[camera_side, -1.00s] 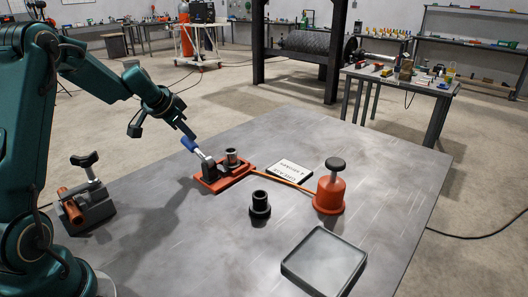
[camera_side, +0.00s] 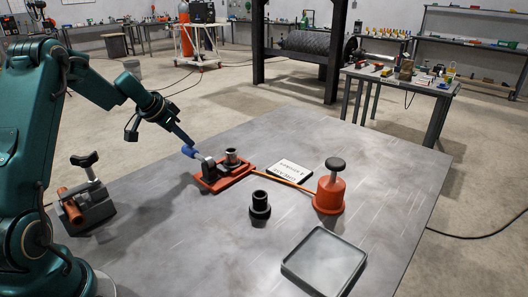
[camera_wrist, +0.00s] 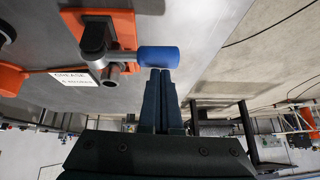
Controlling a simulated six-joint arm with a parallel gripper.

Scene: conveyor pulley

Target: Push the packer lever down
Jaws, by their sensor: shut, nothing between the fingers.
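The packer lever has a blue grip (camera_side: 188,151) on a short grey arm, mounted on a red-orange base (camera_side: 207,186) at the middle of the table. The grip points left and its arm looks slightly tilted in the side view. The blue grip also shows in the wrist view (camera_wrist: 158,56), beside the packer's dark body. My gripper (camera_side: 190,143) is shut and empty. In the wrist view its fingertips (camera_wrist: 160,72) lie against or just over the grip; exact contact is unclear.
A dark cup-like part (camera_side: 260,206) stands right of the base. Beyond are a white sign (camera_side: 289,173) and a red pot with a black knob (camera_side: 329,192). A grey tray (camera_side: 290,268) lies at the front right. A clamp-like fixture (camera_side: 88,205) stands left.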

